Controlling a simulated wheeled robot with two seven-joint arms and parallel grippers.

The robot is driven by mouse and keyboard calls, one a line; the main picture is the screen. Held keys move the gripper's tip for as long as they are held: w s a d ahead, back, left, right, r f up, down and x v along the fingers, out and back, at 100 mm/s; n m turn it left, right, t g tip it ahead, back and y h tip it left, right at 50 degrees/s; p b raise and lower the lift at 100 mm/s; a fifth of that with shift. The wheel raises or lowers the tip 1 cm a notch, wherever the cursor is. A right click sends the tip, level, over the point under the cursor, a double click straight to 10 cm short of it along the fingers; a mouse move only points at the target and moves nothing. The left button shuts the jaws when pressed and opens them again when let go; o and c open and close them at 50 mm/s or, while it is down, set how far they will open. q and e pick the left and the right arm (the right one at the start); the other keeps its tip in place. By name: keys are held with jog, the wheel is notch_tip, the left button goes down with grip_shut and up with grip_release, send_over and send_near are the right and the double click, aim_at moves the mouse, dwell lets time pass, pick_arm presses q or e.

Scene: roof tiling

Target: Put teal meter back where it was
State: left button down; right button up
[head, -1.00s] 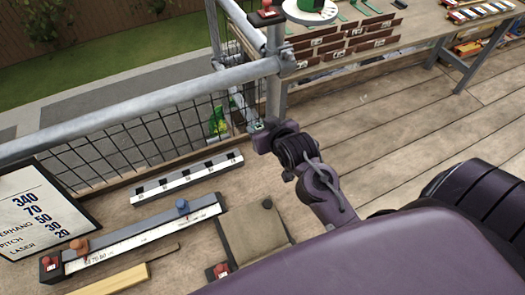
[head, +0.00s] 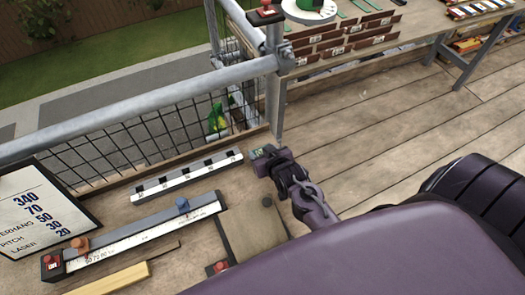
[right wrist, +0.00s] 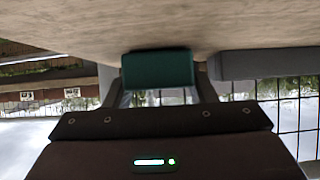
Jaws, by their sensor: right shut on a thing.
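The teal meter (right wrist: 157,69) is between the fingers of my right gripper (right wrist: 160,88) in the right wrist view. In the head view the right gripper (head: 264,157) is shut on the meter (head: 261,152), whose small greenish-grey face shows at the fingertips. It is just right of the end of the black-and-white marked strip (head: 188,176), close over the wooden bench top. I cannot tell whether the meter touches the surface. My left gripper is not in view.
A brown pad (head: 252,228) lies just below the gripper. A long ruler gauge with knobs (head: 140,235), a yellow wood strip (head: 112,280) and a number board (head: 38,208) are at left. A metal rail (head: 140,106) with mesh runs behind. Brick samples (head: 345,42) stand on the far table.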

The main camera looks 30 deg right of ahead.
jog(key=shift+f, duration=0.15)
jog(key=o, duration=1.1)
jog(key=shift+r, duration=0.2)
jog(key=v, duration=1.2)
jog(key=shift+b, duration=0.35)
